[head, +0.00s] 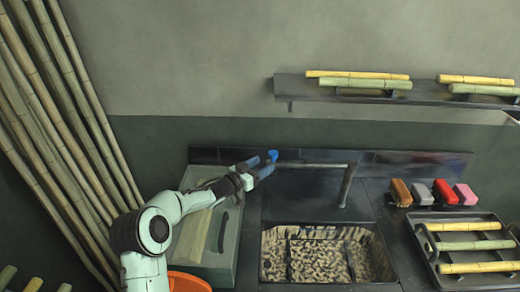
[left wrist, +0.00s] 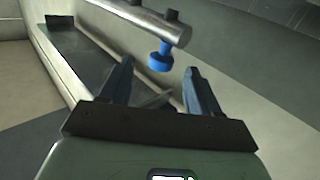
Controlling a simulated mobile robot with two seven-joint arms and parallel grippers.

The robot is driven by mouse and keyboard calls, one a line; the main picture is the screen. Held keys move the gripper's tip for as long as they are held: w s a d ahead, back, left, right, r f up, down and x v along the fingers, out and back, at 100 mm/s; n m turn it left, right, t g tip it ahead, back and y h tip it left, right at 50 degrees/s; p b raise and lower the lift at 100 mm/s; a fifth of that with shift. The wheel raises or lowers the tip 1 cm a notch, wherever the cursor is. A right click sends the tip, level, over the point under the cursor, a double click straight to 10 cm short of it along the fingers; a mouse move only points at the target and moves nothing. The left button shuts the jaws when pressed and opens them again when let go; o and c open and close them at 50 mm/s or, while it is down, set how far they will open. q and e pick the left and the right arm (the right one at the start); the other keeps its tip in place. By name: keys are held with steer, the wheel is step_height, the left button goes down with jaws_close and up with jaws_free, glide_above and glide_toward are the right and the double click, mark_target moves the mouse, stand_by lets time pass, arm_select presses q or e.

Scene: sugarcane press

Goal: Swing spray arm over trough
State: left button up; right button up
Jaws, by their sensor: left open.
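The spray arm (head: 318,165) is a grey metal pipe that runs left from an upright post (head: 348,185) behind the trough. A blue piece (head: 273,155) shows at its left end. The trough (head: 325,228) is a dark sink-like basin with a mottled inside, in front of the pipe. My left gripper (head: 264,168) is at the pipe's left end, close to the blue piece. In the left wrist view its fingers (left wrist: 159,72) are spread, with the blue piece (left wrist: 160,57) near the gap between the tips, below the pipe (left wrist: 145,18). It does not look gripped. My right gripper is out of view.
A board (head: 202,235) and an orange bucket (head: 188,282) are at the left, by bamboo poles (head: 60,115). Several brushes (head: 422,193) and a tray (head: 440,270) with cane pieces stand right of the trough. A shelf (head: 300,88) hangs above.

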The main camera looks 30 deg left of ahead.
mark_target(272, 153)
arm_select(q)
steer(key=shift+a+r+m+h, duration=0.15)
steer(key=shift+a+r+m, duration=0.15)
steer(key=shift+r, duration=0.1)
steer(key=shift+a+r+m+h, duration=0.15)
steer(key=shift+r+m, duration=0.15)
steer(key=shift+r, duration=0.1)
steer(key=p+x, duration=0.1)
steer(key=x, duration=0.1)
steer(key=p+x, duration=0.1)
steer(key=x, duration=0.4)
steer(key=shift+r+p, duration=0.3)
steer(key=shift+p, duration=0.1)
steer(key=shift+w+d+f, duration=0.15)
steer(key=shift+w, duration=0.25)
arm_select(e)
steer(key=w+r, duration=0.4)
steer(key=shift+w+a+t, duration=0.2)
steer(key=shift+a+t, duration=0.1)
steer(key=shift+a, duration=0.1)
arm_select(q)
steer(key=shift+s, duration=0.15)
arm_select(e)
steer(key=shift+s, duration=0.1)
arm_select(q)
steer(key=shift+c, duration=0.8)
jaws_close()
